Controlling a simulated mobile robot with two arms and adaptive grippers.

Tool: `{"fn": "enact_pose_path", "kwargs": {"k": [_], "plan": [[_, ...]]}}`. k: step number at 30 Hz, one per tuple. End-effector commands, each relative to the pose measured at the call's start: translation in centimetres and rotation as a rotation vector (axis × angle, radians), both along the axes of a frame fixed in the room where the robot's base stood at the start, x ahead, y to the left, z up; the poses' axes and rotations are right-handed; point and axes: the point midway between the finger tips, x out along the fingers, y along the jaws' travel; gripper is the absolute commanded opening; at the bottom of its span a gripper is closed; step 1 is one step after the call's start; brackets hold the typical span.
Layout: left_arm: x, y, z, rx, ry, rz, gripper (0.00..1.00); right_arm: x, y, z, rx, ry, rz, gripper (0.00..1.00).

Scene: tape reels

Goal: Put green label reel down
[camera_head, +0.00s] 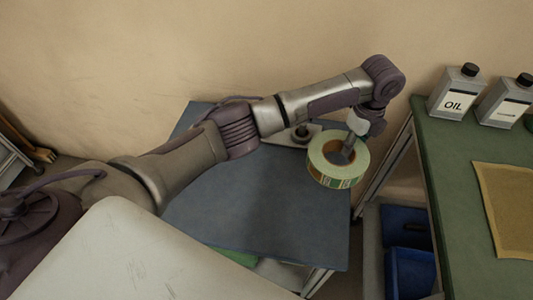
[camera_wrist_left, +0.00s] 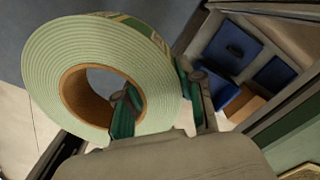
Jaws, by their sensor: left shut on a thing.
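The green label reel (camera_head: 332,172) is a pale green roll of tape with a brown cardboard core and a green-and-tan label on its outer side. My left gripper (camera_head: 350,147) is shut on the reel's ring, one finger inside the core and one outside. In the left wrist view the reel (camera_wrist_left: 60,55) fills the upper left, with the left gripper's fingers (camera_wrist_left: 160,105) across its wall. In the head view the reel shows over the right edge of the blue-grey table top (camera_head: 240,215). I cannot tell its exact height. My right gripper is not in view.
A green workbench (camera_head: 445,180) stands at the right with an oil can (camera_head: 453,98), another can (camera_head: 502,105) and a tan mat (camera_head: 510,205). Blue bins (camera_head: 412,272) sit below, between the table and bench. The table's middle is clear; a small stand (camera_head: 300,134) is at its back.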

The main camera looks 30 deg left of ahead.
Motion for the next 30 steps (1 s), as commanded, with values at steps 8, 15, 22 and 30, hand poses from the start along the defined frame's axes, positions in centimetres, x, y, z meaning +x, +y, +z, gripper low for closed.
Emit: {"fn": "enact_pose_path", "kwargs": {"k": [8, 15, 22, 30], "plan": [[-2.5, 2.5, -1.9, 0.001, 0.002, -0.002, 0.0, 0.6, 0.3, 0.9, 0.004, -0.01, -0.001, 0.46], [-6.2, 6.2, -5.0, 0.0, 0.001, 0.0, 0.0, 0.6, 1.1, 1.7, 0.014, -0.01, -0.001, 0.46], [-8.2, 8.1, -6.7, 0.0, -0.001, 0.0, 0.0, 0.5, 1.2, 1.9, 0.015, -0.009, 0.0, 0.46], [-8.4, 8.2, -9.1, 0.0, 0.002, 0.0, 0.0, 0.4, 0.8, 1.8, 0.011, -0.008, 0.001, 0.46]]}}
